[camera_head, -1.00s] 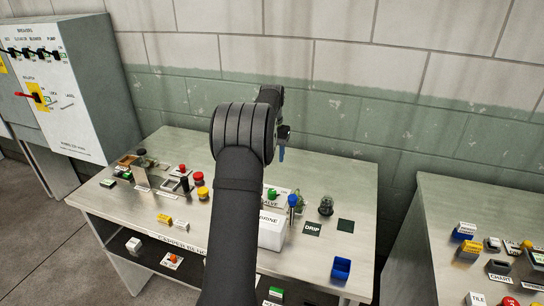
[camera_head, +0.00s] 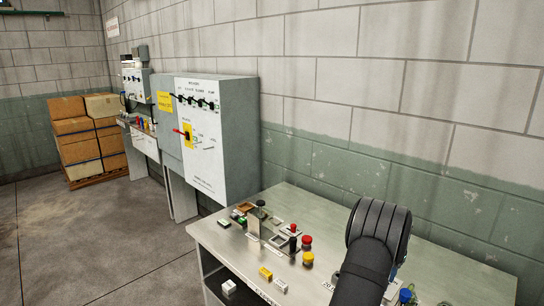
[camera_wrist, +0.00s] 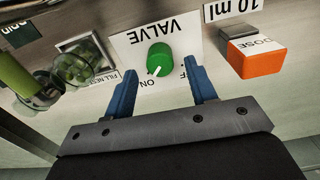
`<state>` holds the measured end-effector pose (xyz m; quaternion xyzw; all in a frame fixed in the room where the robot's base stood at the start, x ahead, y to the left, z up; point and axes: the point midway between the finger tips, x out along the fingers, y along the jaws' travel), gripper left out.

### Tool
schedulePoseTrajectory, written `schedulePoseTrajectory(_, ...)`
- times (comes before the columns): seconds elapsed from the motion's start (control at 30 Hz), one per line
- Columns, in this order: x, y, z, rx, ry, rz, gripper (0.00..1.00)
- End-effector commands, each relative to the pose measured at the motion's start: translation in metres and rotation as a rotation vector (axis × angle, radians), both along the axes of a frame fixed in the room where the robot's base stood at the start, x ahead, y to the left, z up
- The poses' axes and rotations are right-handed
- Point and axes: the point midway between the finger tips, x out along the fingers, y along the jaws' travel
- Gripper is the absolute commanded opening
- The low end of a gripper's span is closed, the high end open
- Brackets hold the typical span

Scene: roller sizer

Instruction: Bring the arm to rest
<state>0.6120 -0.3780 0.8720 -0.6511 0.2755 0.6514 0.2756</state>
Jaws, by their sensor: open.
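My gripper (camera_wrist: 164,76) shows in the wrist view with two blue fingers apart and nothing between them. A green valve knob (camera_wrist: 160,56) with a white pointer line lies just ahead of the fingertips, on a white plate marked VALVE, ON and OFF. I cannot tell how far the fingers are from it. In the head view my black arm rises at the lower right over the steel table (camera_head: 225,240). The gripper itself does not show there.
An orange DOSE block (camera_wrist: 257,57) and a clear dome (camera_wrist: 72,68) flank the knob. Red and yellow buttons (camera_head: 307,258) stand left of my arm. A grey breaker cabinet (camera_head: 207,140) stands behind. Stacked boxes (camera_head: 85,135) are far left; open floor lies left.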

Motion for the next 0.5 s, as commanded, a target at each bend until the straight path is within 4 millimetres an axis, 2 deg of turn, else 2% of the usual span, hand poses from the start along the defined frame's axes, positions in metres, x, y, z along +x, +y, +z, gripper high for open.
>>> schedulePoseTrajectory(0.03, 0.0, 0.0, -0.009, 0.001, 0.001, 0.0, 0.52)
schedulePoseTrajectory(0.2, 0.0, 0.0, -0.027, 0.001, 0.001, 0.0, 0.52)
schedulePoseTrajectory(0.5, 0.0, 0.0, -0.034, -0.001, -0.001, 0.0, 0.52)
